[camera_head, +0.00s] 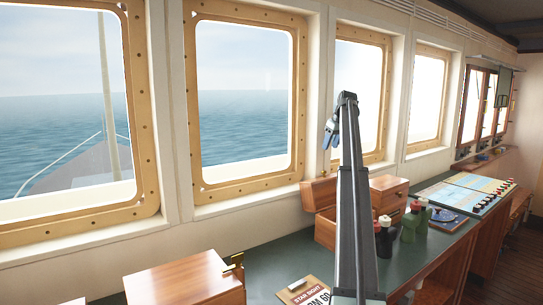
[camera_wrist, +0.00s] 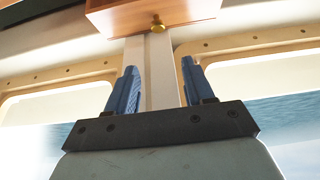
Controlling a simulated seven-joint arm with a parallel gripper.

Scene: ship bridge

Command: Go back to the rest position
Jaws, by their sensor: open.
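My gripper (camera_head: 331,133) is raised in front of the windows, above the green desk top, at the end of my dark upright arm. Its blue fingers also show in the wrist view (camera_wrist: 160,88), where they stand apart with nothing between them. The gripper is open and empty. In the wrist view a wooden box with a brass knob (camera_wrist: 156,22) lies beyond the fingertips, apart from them.
The green desk top (camera_head: 262,262) runs under the windows. A wooden box (camera_head: 185,279) stands at front left; a smaller drawer box (camera_head: 388,192) stands farther back. Several bottles (camera_head: 408,226) are right of my arm. A clipboard (camera_head: 306,291) lies at front.

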